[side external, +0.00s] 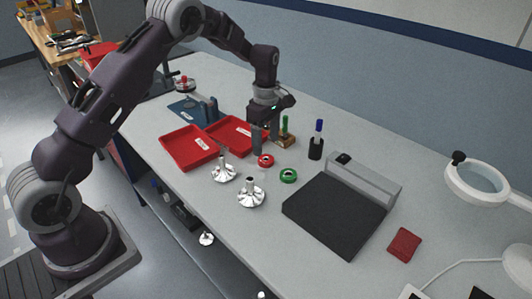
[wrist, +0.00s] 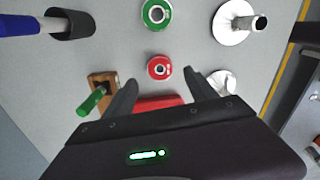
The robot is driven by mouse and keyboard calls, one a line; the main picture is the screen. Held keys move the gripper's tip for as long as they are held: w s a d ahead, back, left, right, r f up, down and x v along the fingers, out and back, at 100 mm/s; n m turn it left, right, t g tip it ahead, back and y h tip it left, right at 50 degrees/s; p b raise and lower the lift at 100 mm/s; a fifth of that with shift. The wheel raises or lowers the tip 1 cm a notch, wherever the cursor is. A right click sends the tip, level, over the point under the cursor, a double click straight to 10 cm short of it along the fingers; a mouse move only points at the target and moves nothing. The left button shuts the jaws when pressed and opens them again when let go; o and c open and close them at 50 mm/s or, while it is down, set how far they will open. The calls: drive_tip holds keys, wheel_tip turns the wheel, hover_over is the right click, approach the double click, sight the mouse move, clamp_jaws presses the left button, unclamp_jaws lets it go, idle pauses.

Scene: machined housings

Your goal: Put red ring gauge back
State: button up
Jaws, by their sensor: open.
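The red ring gauge (side external: 266,160) lies flat on the grey bench, apart from the green ring gauge (side external: 288,175). In the wrist view the red ring (wrist: 159,67) is just beyond my fingertips, roughly centred between them, and the green ring (wrist: 156,13) is farther out. My gripper (side external: 266,148) points down close behind the red ring, above the bench; its fingers (wrist: 161,78) are apart with nothing between them. A wooden block (side external: 286,141) with a green-handled gauge (side external: 284,124) stands beside my gripper. The block (wrist: 100,82) also shows left of my fingers in the wrist view.
A black cup (side external: 316,149) with a blue-handled tool stands right of the block. Two red trays (side external: 190,150) lie left of my gripper. Metal flanged housings (side external: 251,197) stand toward the front edge. A black plate (side external: 333,215) with a grey block lies to the right.

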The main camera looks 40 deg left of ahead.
wheel_tip(320, 180, up, 7)
drive_tip(key=s+d+r+m+t, duration=0.25)
drive_tip(key=s+r+m, duration=0.25)
drive_tip(key=s+r, duration=0.4)
drive_tip(key=s+d+r+m+t, duration=0.1)
drive_tip(key=s+d+r+m, duration=0.35)
drive_tip(key=s+r, duration=0.45)
drive_tip(key=s+f+m+t, duration=0.1)
drive_tip(key=s+m, duration=0.4)
drive_tip(key=s, duration=0.3)
drive_tip(key=s+d+f+m+t, duration=0.1)
drive_tip(key=s+f+m, duration=0.1)
drive_tip(key=s+m, duration=0.3)
drive_tip(key=s, duration=0.4)
drive_tip(key=shift+d, duration=0.3)
